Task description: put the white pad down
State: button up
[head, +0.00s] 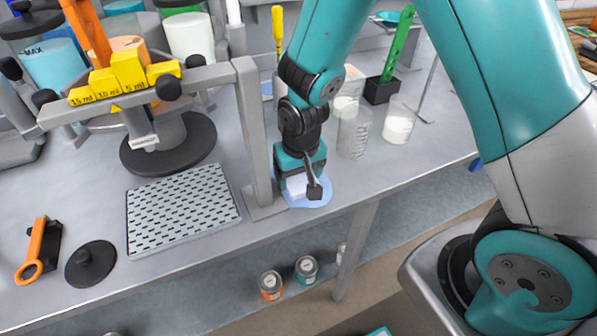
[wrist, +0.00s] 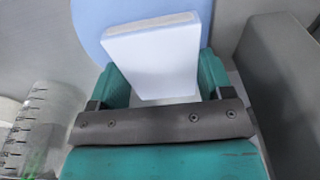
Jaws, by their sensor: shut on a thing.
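The white pad (wrist: 155,60) is a pale rectangular block between the two teal fingers of my gripper (wrist: 162,85) in the wrist view. My gripper is shut on it. In the head view my gripper (head: 302,183) points down near the table's front edge, and part of the white pad (head: 297,187) shows at its fingers. A light blue round mat (head: 318,198) lies on the table below the pad; it also shows in the wrist view (wrist: 92,18). I cannot tell whether the pad touches the mat.
A grey upright post (head: 254,135) stands just left of my gripper. A clear graduated beaker (head: 353,135) and a beaker with white contents (head: 399,122) stand to the right. A perforated grey tray (head: 182,210) lies left. The table's front edge is close.

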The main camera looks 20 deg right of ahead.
aim_at(301, 181)
jog(key=shift+f, duration=0.1)
jog(key=o, duration=0.9)
notch_tip(301, 181, up, 12)
jog(key=s, duration=0.1)
jog(key=shift+s, duration=0.25)
dwell(3.0)
